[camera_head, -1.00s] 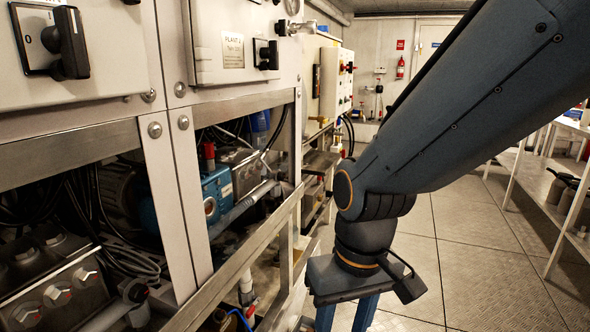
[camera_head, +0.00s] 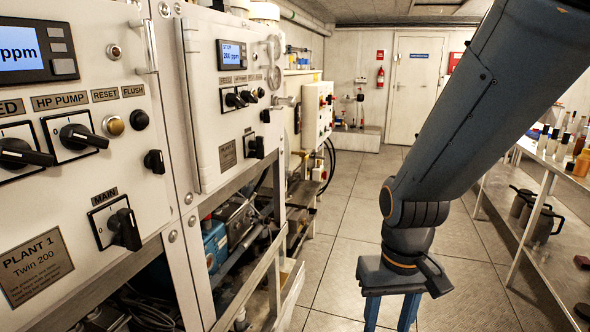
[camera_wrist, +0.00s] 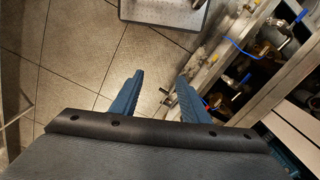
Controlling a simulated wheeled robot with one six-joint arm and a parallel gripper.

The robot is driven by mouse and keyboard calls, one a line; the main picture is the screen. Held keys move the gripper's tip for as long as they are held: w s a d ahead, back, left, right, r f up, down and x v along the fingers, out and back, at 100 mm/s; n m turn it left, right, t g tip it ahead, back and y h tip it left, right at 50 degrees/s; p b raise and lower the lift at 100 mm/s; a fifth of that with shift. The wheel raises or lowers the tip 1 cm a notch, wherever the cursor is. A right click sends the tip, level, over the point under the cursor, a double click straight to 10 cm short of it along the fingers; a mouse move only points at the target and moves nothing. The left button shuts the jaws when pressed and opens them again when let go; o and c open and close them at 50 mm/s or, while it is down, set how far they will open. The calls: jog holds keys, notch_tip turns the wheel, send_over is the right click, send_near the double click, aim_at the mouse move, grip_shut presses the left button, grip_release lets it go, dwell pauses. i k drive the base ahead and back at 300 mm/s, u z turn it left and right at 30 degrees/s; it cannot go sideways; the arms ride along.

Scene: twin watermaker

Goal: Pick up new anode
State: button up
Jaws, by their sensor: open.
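No new anode can be made out in either view. My gripper (camera_head: 392,312) hangs pointing down over the aisle floor in the head view, its lower fingers cut off by the frame's bottom edge. In the wrist view my gripper (camera_wrist: 158,95) shows two blue fingers spread apart with nothing between them. Below the fingers are floor tiles and, at the right, the lower frame of the machine.
The watermaker cabinet (camera_head: 95,200) with switches and displays fills the left. A shelf bench (camera_head: 545,165) with bottles on top and dark jugs (camera_head: 535,215) lower down stands right. The tiled aisle (camera_head: 335,225) between is clear to the door (camera_head: 415,90). A grey tray-like object (camera_wrist: 165,12) lies at the wrist view's top.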

aim_at(545, 259)
jog(key=k, duration=0.55)
jog(key=z, duration=0.45)
jog(key=i, duration=0.7)
jog(key=z, duration=0.9)
jog(key=i, duration=1)
jog(key=u, duration=0.4)
jog(key=i, duration=0.8)
jog(key=u, duration=0.5)
jog(key=i, duration=0.75)
jog(key=z, duration=0.8)
jog(key=i, duration=0.75)
jog(key=z, duration=0.75)
